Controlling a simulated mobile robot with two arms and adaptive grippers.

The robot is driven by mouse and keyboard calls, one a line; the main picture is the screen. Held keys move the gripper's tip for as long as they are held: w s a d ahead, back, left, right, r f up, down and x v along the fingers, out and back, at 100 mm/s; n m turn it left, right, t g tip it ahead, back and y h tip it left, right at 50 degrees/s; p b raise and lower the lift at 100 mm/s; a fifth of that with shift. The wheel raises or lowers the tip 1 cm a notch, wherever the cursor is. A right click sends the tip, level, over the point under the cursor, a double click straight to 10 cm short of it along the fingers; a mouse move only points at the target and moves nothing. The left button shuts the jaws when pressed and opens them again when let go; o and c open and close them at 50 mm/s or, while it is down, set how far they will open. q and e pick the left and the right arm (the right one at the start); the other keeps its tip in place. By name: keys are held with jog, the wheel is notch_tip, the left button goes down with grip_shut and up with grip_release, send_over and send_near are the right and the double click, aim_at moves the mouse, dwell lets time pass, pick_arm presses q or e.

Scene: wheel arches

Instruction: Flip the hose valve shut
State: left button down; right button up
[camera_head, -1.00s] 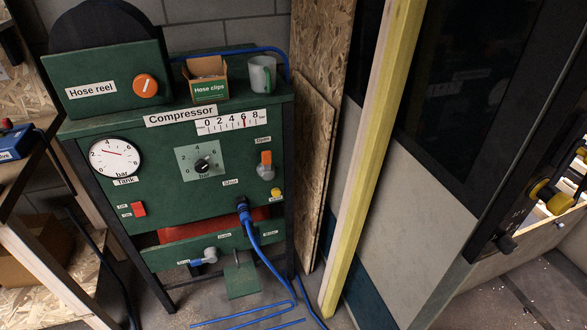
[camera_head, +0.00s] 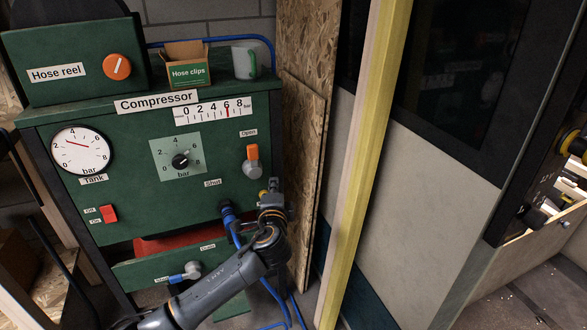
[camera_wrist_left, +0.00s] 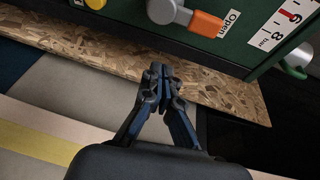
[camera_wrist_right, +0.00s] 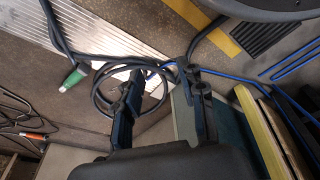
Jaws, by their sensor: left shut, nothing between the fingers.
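The hose valve (camera_head: 252,160) has an orange lever pointing up towards the "Open" label (camera_head: 248,133) on the green compressor panel. A "Shut" label (camera_head: 212,183) is lower left of it. In the left wrist view the orange lever (camera_wrist_left: 207,25) and grey valve body (camera_wrist_left: 166,12) show at the top. My left gripper (camera_head: 273,186) is shut and empty, below and right of the valve, apart from it. Its closed fingers (camera_wrist_left: 160,72) show over the chipboard in its wrist view. My right gripper (camera_wrist_right: 160,74) shows open and empty in its own wrist view only.
A blue hose (camera_head: 228,218) plugs in below the valve, close to my left arm. A lower valve with a blue lever (camera_head: 178,278) is at the panel's bottom. Chipboard (camera_head: 305,150) and a yellow post (camera_head: 370,150) stand right. Coiled cables (camera_wrist_right: 125,90) lie near the right gripper.

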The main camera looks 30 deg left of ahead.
aim_at(253, 160)
pick_arm(q)
jog(key=r, duration=0.2)
jog(key=d+r+t, duration=0.1)
jog(key=shift+r+y, duration=0.3)
jog(key=shift+r, duration=0.1)
pick_arm(e)
jog(key=shift+d+r, duration=0.15)
jog(key=shift+r, duration=0.15)
pick_arm(q)
jog(key=shift+w, duration=0.1)
jog(key=w+a, duration=0.3)
jog(key=a, duration=0.2)
jog(key=w+a+b, duration=0.1)
jog(key=w+a, duration=0.1)
jog(key=shift+w+a, duration=0.25)
jog(key=shift+w, duration=0.1)
pick_arm(e)
jog(key=r, duration=0.1)
jog(key=w+r, duration=0.1)
jog(key=shift+w+r, duration=0.1)
jog(key=shift+r, duration=0.3)
pick_arm(q)
jog(key=shift+f, duration=0.1)
